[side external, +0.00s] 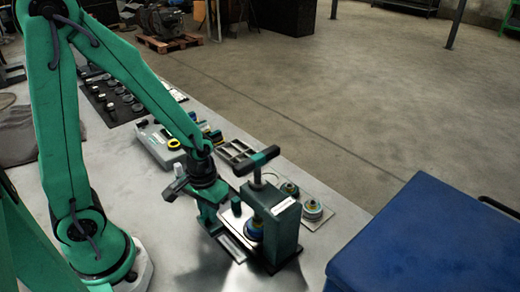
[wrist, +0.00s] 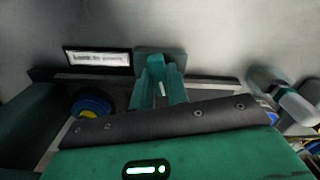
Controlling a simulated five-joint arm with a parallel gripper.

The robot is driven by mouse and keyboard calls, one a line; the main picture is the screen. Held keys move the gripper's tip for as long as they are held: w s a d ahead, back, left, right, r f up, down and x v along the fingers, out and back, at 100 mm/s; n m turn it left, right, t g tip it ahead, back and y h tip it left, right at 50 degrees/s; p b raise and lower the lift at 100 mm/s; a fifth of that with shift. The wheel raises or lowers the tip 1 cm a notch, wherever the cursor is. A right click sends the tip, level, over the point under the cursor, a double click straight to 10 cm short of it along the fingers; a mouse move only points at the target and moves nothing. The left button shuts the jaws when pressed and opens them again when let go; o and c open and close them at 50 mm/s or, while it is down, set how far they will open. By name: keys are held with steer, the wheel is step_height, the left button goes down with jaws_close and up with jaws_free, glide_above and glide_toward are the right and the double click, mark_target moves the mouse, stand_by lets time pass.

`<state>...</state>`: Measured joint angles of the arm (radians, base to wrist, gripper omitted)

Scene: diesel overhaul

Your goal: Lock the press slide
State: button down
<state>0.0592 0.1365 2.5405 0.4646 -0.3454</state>
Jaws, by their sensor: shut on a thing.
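A short green peg (side external: 236,206) stands beside the frame. My gripper (side external: 211,217) is low at the press's left side. In the wrist view my gripper (wrist: 162,92) is shut on a green handle (wrist: 174,62), largely hidden by the fingers.
Round parts (side external: 312,209) rest on a plate right of the press. A grey sectioned tray (side external: 236,152) and a grey device with a yellow ring (side external: 160,145) lie behind. A blue box (side external: 430,240) is at right. The bench front left is clear.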

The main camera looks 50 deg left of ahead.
steer(key=m, duration=0.3)
stand_by(0.5)
steer(key=c, duration=1.4)
jaws_free()
steer(key=shift+o, duration=0.2)
steer(key=shift+r, duration=2.75)
